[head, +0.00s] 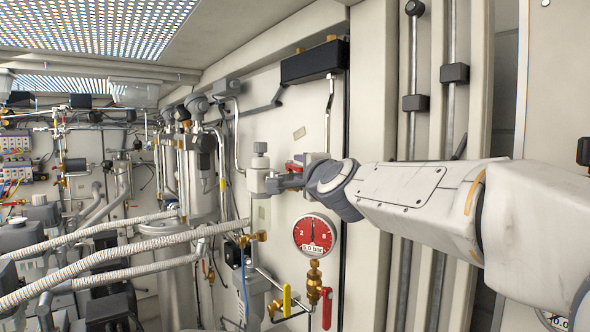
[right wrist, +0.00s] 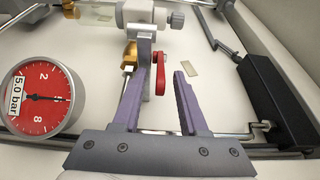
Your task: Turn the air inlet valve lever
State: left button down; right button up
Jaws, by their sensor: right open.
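A red valve lever (right wrist: 160,75) sits beside a brass fitting (right wrist: 131,54) on the wall pipework. In the right wrist view it shows between the two purple fingers of my right gripper (right wrist: 163,76), which is open. I cannot tell whether a finger touches it. In the head view the red lever (head: 293,166) is partly hidden behind my right gripper (head: 283,182), next to a pale valve body with a knob (head: 260,170). My left gripper is not in view.
A red gauge reading 5.0 bar (head: 314,235) hangs just below my right gripper. Lower down are a yellow lever (head: 287,299) and another red lever (head: 327,305). A black box (head: 314,62) is above. Ribbed hoses (head: 110,260) fill the left.

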jog(key=shift+w, duration=0.15)
jog(key=shift+a, duration=0.1)
grip_shut()
dwell(1.3)
